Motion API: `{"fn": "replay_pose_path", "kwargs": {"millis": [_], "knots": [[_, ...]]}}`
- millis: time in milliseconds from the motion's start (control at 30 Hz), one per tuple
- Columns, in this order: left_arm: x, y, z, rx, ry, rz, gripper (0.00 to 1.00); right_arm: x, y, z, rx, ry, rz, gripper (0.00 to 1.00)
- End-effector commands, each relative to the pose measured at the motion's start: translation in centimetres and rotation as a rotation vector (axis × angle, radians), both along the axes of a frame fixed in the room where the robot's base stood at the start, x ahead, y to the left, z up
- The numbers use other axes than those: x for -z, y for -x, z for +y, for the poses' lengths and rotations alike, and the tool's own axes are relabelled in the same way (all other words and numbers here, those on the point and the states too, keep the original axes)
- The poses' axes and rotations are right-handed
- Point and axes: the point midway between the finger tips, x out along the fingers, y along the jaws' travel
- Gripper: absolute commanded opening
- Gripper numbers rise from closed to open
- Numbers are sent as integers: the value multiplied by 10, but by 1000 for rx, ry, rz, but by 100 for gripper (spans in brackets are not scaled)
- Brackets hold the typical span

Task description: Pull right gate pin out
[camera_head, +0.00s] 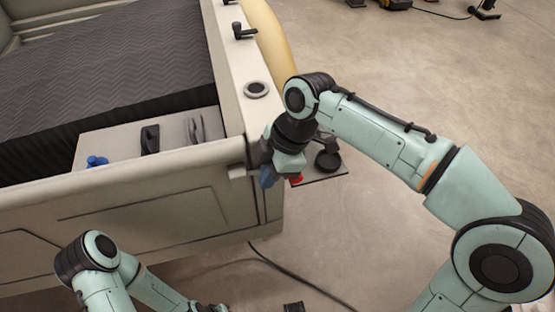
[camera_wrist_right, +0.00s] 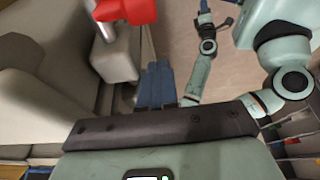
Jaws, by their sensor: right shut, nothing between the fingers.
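A red handle on a pale metal shaft, which looks like the right gate pin, shows at the top of the right wrist view (camera_wrist_right: 126,10). A small red part also shows in the head view (camera_head: 297,178), beside the right rear corner of the truck bed. My right gripper (camera_head: 267,179) has its blue fingers together and empty, by that corner; its fingers also show in the wrist view (camera_wrist_right: 156,86), apart from the red handle. The tailgate (camera_head: 150,212) is upright. My left arm is low at the left; its gripper is at the bottom edge, unclear.
The bed side wall (camera_head: 232,75) carries a black latch (camera_head: 242,31) and a round fitting (camera_head: 256,89). Inside the bed, a ledge holds a blue item (camera_head: 96,161) and dark tools. A dark plate (camera_head: 325,176) lies beyond my right gripper. A cable crosses the open floor.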

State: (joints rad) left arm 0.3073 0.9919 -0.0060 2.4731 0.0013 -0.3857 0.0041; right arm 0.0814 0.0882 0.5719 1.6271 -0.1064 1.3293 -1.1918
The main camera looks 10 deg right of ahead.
Motion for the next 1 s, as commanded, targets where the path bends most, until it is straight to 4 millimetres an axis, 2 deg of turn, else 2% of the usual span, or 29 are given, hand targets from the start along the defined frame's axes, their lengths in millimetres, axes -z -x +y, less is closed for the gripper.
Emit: {"fn": "replay_pose_path", "kwargs": {"millis": [33, 100, 233, 733, 1000], "knots": [[0, 0, 0, 0, 0, 0, 0, 0, -2, -13, 9, 3, -1, 0], [-1, -1, 0, 0, 0, -1, 0, 1, -2, -23, 8, 2, -1, 0], [-2, -1, 0, 1, 0, -1, 0, 2, -3, -35, 5, 1, -2, 0], [-2, -1, 0, 0, 0, -1, 0, 3, -4, -44, 3, 2, -2, 0], [-1, -1, 0, 0, 0, -1, 0, 3, -6, -91, 8, 4, -1, 0]]}}
